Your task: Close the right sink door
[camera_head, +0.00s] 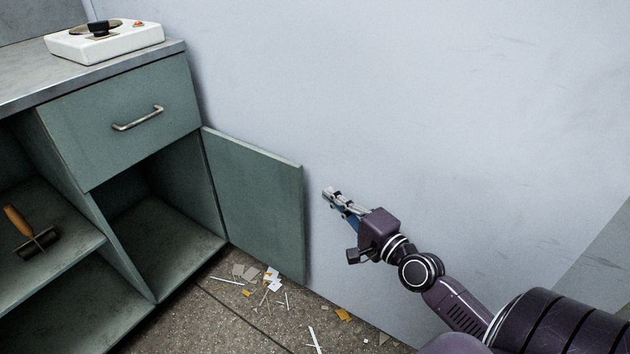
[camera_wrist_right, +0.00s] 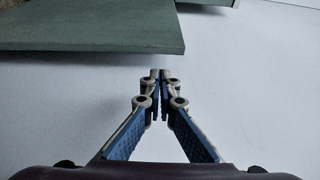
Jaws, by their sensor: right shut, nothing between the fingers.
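The right sink door (camera_head: 258,206) is a flat green panel, swung open from the right side of the cabinet. It stands out toward the wall, with the compartment behind it exposed. In the right wrist view the door (camera_wrist_right: 90,30) shows at the upper left, its edge ahead of the fingers. My right gripper (camera_head: 328,192) is shut and empty, just to the right of the door's free edge, with a gap between them. Its fingertips meet in the right wrist view (camera_wrist_right: 160,73). My left gripper is not in view.
The green cabinet (camera_head: 65,130) has a drawer with a metal handle (camera_head: 138,118). A roller with an orange handle (camera_head: 38,240) lies on a left shelf. A white appliance (camera_head: 105,42) sits on the countertop. Paper scraps (camera_head: 268,278) litter the floor below the door. The pale wall (camera_head: 420,90) is close behind my gripper.

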